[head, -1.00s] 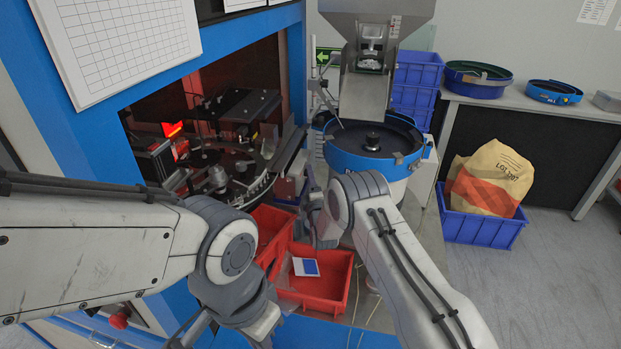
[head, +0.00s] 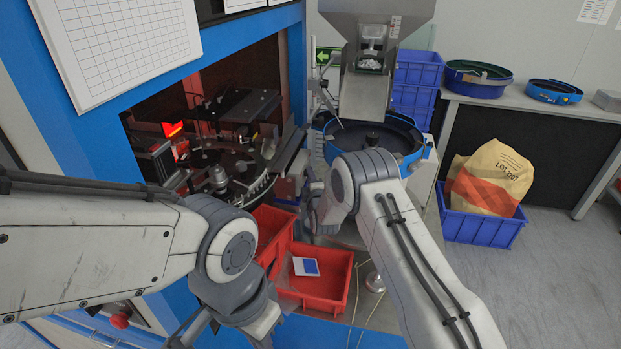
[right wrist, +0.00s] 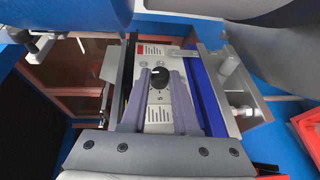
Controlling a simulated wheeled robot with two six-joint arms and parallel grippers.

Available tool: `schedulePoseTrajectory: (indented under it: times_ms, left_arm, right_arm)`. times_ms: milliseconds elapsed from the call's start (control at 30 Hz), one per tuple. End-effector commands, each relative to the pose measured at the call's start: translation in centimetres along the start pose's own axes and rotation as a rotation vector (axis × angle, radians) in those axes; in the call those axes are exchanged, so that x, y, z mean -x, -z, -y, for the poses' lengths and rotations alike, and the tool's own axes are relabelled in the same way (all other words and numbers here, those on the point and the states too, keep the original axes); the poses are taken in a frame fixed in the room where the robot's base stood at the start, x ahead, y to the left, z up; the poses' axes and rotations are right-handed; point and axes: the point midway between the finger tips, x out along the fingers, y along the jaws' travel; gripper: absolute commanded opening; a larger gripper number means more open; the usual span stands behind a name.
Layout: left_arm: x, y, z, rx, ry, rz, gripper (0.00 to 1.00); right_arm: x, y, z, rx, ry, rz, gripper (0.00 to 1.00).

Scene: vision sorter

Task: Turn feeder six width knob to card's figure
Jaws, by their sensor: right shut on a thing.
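In the right wrist view a round black knob (right wrist: 159,80) with a white pointer mark sits on a light metal plate (right wrist: 153,60) with small printed labels. The fingers of my right gripper (right wrist: 161,72) are on both sides of the knob and shut on it. In the head view the right gripper is mostly hidden behind its own arm, beside the feeder track. My left gripper (head: 228,328) hangs at the bottom edge of the head view, partly cut off, away from the knob. A white and blue card (head: 305,266) lies at the red bin; its writing is too small to read.
Two red bins (head: 341,285) stand below the feeder. The blue bowl feeder (head: 412,160) and steel hopper (head: 366,92) are behind my right arm. The dark sorter disc (head: 235,165) is inside the blue cabinet (head: 85,135). Open floor (head: 540,280) lies to the right.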

Motion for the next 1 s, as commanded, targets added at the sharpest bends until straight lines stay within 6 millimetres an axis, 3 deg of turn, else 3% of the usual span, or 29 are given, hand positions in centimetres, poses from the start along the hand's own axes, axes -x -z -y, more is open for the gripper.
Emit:
schedulePoseTrajectory:
  times_ms: [500, 1000]
  left_arm:
    - [0.17, 0.01, -0.01, 0.000, 0.000, 0.000, 0.00]
    - [0.18, 0.01, -0.01, 0.000, 0.000, 0.000, 0.00]
  right_arm:
    - [-0.11, -0.04, -0.73, -0.123, 0.296, -0.012, 0.00]
    - [-0.15, -0.05, -0.76, -0.145, 0.353, -0.014, 0.00]
